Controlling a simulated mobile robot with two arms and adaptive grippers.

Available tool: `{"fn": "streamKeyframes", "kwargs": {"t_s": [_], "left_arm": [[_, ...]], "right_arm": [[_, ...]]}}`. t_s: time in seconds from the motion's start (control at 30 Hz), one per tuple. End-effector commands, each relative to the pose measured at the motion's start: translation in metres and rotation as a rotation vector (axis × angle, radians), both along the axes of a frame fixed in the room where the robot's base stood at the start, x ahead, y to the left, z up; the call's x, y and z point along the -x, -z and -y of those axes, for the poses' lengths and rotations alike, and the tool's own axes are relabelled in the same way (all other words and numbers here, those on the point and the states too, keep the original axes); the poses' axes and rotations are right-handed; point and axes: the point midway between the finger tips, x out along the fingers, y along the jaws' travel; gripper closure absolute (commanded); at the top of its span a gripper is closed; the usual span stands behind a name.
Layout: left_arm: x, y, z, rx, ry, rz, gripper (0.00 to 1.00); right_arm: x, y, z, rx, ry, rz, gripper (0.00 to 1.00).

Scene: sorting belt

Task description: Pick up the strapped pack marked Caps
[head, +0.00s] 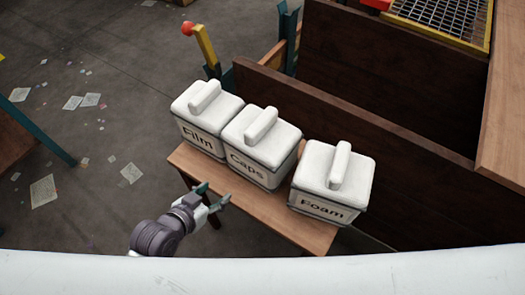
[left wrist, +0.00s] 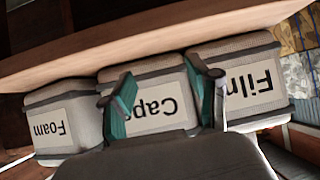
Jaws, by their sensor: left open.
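Three white packs with a raised grip on top stand in a row on a small wooden table (head: 250,208). The pack marked Caps (head: 277,152) is in the middle, close to the Film pack (head: 190,102). My left gripper (head: 215,195) is open and empty in front of the table's near edge, apart from the packs. In the left wrist view the Caps pack (left wrist: 160,98) shows upside down between and behind the green fingers (left wrist: 165,100), which hide parts of its sides. My right gripper is not in view.
The pack marked Foam (head: 313,204) stands to the right, with a gap from Caps. A dark wooden wall (head: 340,115) runs behind the packs. A yellow lever with a red knob (head: 205,48) rises behind Film. Papers (head: 45,190) lie on the floor at left.

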Motion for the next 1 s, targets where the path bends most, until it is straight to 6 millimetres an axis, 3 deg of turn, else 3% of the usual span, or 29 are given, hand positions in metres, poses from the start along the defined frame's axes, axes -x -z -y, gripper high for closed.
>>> {"fn": "streamKeyframes", "kwargs": {"t_s": [0.13, 0.3, 0.67, 1.0], "left_arm": [[0.004, -0.069, 0.027, 0.081, 0.094, 0.157, 0.4], [-0.002, -0.108, 0.042, 0.193, 0.141, 0.334, 0.4], [-0.012, -0.139, 0.045, 0.315, 0.132, 0.519, 0.4], [-0.063, -0.142, 0.083, 0.319, 0.13, 0.523, 0.4]], "right_arm": [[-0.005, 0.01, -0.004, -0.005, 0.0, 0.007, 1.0], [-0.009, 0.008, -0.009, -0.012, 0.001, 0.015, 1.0], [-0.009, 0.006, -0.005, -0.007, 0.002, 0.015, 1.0], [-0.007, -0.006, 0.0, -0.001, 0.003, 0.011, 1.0]]}}
